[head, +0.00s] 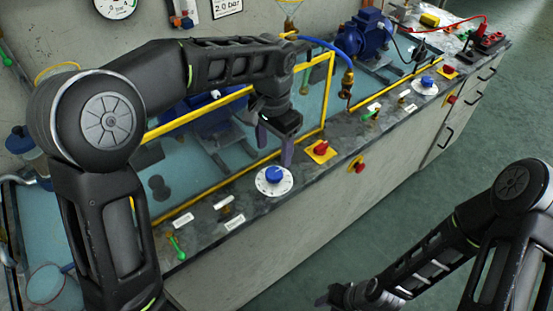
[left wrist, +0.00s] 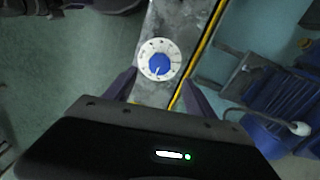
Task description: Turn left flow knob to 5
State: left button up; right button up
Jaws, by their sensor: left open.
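The left flow knob (head: 273,175) is a blue knob on a round white dial (head: 262,187) on the bench's front ledge. In the left wrist view the blue knob (left wrist: 158,64) sits on its white dial with dark marks around it; the numbers are too small to read. My left gripper (head: 276,150) is open and empty, above and just behind the knob, apart from it in the head view. In the left wrist view its two purple fingers (left wrist: 160,90) stand apart, with the dial between and beyond them. My right gripper (head: 335,298) is low at the bottom, away from the bench, its jaws unclear.
A red button on a yellow plate (head: 320,151) sits right of the dial. A green-handled valve (head: 177,246) is to the left. A yellow rail (head: 240,172) runs behind the ledge. A second blue knob (head: 427,82) is farther right. Blue pumps (head: 362,36) stand behind.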

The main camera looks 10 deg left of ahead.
aim_at(274, 173)
pick_arm(q)
jog(key=shift+s, duration=0.15)
jog(key=shift+f, duration=3.9)
jog(key=shift+c, duration=0.4)
jog(key=c, duration=1.3)
